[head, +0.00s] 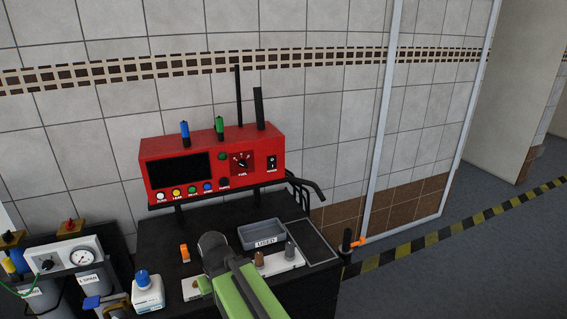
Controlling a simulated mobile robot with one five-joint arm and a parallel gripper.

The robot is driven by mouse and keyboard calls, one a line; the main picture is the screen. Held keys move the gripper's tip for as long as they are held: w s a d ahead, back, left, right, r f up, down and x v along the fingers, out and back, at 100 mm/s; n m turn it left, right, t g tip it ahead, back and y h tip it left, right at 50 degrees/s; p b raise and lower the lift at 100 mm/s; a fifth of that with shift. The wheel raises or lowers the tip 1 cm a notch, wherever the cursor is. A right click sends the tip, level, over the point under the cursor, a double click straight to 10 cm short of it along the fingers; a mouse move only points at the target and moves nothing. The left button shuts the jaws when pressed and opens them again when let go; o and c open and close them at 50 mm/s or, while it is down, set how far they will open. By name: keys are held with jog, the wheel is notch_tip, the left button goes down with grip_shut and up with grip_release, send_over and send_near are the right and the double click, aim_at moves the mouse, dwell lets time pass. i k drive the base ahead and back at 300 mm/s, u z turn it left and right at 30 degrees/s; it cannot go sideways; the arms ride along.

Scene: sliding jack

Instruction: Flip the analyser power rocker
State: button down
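The analyser (212,160) is a red box standing on legs at the back of a black bench, against the tiled wall. Its power rocker (271,162) is a small black switch on the right of the front panel, with a tiny label under it. The rocker's position is too small to tell. My green arm with a dark grey joint rises from the bottom edge, in front of the bench and well below the rocker. No gripper fingers can be made out.
On the bench (160,245) stand a grey USED tray (262,236), a white-blue bottle (147,290) and an orange item (184,253). Gas gear with a gauge (83,258) is at left. An orange-handled valve (357,242) sits at the bench's right edge.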

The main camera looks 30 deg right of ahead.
aim_at(272, 161)
jog(key=z, duration=0.15)
jog(key=i, duration=0.85)
jog(key=u, duration=0.35)
